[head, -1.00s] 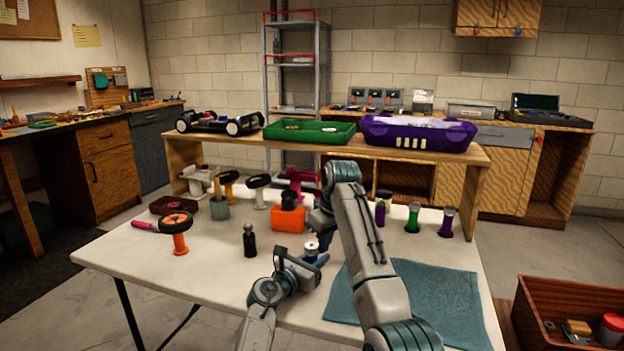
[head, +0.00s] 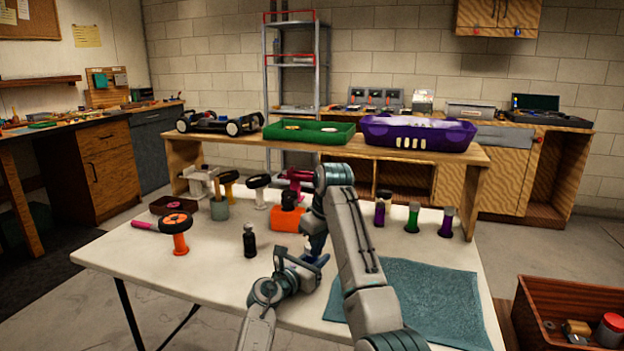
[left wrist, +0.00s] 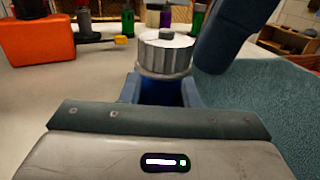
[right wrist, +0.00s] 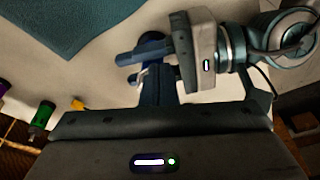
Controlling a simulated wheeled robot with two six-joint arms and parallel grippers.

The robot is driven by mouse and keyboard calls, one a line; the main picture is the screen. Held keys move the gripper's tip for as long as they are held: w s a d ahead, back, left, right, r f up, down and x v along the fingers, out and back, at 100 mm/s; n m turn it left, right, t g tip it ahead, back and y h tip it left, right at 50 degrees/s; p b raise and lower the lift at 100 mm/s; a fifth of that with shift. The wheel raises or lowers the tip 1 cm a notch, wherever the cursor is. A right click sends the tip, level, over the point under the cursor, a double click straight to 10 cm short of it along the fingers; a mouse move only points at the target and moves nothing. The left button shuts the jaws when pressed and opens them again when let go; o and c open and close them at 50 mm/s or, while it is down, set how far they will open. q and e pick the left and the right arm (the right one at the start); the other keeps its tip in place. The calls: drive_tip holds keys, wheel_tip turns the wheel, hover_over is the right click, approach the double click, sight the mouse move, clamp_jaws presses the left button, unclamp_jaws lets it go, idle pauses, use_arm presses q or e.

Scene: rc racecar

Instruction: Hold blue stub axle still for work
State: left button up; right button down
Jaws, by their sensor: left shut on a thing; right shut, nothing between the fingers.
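The blue stub axle (left wrist: 166,93) is between the fingers of my left gripper (left wrist: 163,95), with a silver ribbed cylinder (left wrist: 165,55) on top of it. In the head view my left gripper (head: 308,262) is low over the table's middle, shut on the axle. My right gripper shows in the left wrist view as a blue finger (left wrist: 222,38) just right of the ribbed cylinder. It also shows in the right wrist view (right wrist: 154,82), shut and empty, close to the left fingers. Whether it touches the axle I cannot tell.
A teal mat (head: 425,300) lies at the right of the white table (head: 200,275). A black bottle (head: 249,241), an orange block (head: 286,220) and an orange-stemmed wheel (head: 177,232) stand nearby. Purple and green bottles (head: 412,217) stand at the back right.

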drive_tip(key=shift+s, duration=0.1)
idle(0.3)
drive_tip(key=w+a+v, duration=0.1)
drive_tip(key=v, duration=0.5)
drive_tip(key=shift+s+d, duration=0.2)
drive_tip(key=shift+s, duration=0.05)
drive_tip(key=shift+r, duration=0.15)
drive_tip(key=w+d+f+n+y, duration=0.3)
drive_tip(key=f+n, duration=0.3)
drive_tip(key=shift+f+y, duration=0.15)
drive_tip(key=shift+y, duration=0.25)
idle(0.5)
